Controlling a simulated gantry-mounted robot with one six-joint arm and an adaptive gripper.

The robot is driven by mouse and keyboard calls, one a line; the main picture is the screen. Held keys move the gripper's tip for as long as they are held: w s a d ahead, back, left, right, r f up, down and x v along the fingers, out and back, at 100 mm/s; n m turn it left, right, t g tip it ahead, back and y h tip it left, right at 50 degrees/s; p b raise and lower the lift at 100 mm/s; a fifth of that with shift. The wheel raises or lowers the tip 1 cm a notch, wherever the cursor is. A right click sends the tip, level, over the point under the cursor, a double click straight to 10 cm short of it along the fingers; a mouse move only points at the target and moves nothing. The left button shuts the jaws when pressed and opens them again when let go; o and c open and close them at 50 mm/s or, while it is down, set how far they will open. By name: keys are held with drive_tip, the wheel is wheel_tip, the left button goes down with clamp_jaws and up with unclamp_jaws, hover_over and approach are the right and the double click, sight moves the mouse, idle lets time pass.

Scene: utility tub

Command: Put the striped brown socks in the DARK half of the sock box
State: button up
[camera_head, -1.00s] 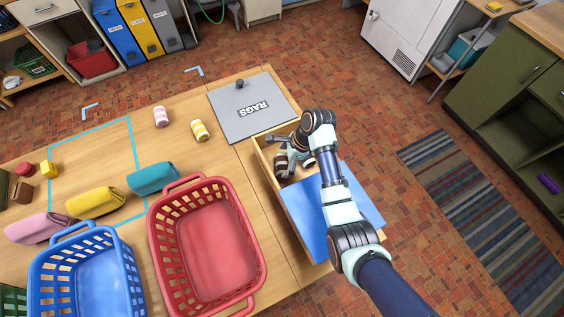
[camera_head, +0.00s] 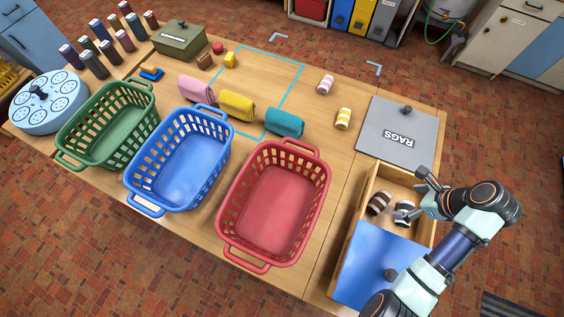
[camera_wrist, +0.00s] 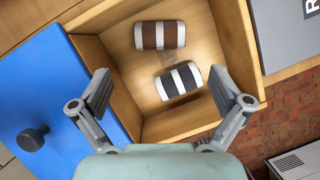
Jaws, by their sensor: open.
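The striped brown socks (camera_head: 379,203), a brown-and-white roll, lie inside the open part of the wooden box (camera_head: 363,212). They also show in the wrist view (camera_wrist: 160,35). A black-and-white striped roll (camera_wrist: 178,82) lies beside them, apart, nearer my gripper. A blue panel with a dark knob (camera_head: 378,262) covers the near part of the box, and what is under it is hidden. My gripper (camera_wrist: 162,92) is open and empty above the box opening. In the head view my gripper (camera_head: 424,190) is at the right side of the box.
A grey RAGS lid (camera_head: 399,130) lies beyond the box. A pink-striped roll (camera_head: 325,84) and a yellow-striped roll (camera_head: 343,118) lie on the table. Red (camera_head: 275,200), blue (camera_head: 180,165) and green (camera_head: 110,125) baskets stand to the left.

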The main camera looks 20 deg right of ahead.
drive_tip(key=w+a+r+n+t+h, duration=0.2)
drive_tip(key=w+a+r+n, duration=0.2)
drive_tip(key=w+a+n, duration=0.5)
drive_tip(key=w+a+r+n+t+h, duration=0.1)
drive_tip(key=w+a+r+n, duration=0.2)
drive_tip(key=w+a+n, duration=0.65)
drive_tip(key=s+a+r+n+t, duration=0.1)
drive_tip(key=a+r+n+t, duration=0.1)
drive_tip(key=a+r+n, duration=0.2)
drive_tip(key=s+a+r+n+t, duration=0.2)
drive_tip(key=a+r+n, duration=0.2)
drive_tip(key=a, duration=0.6)
drive_tip(key=s+a+r+n+t+y, duration=0.1)
drive_tip(key=a+r+n, duration=0.3)
drive_tip(key=a, duration=0.4)
drive_tip(key=shift+s+r+t, duration=0.3)
drive_tip(key=shift+t, duration=0.1)
drive_tip(key=shift+a+n, duration=0.1)
drive_tip(key=shift+n, duration=0.15)
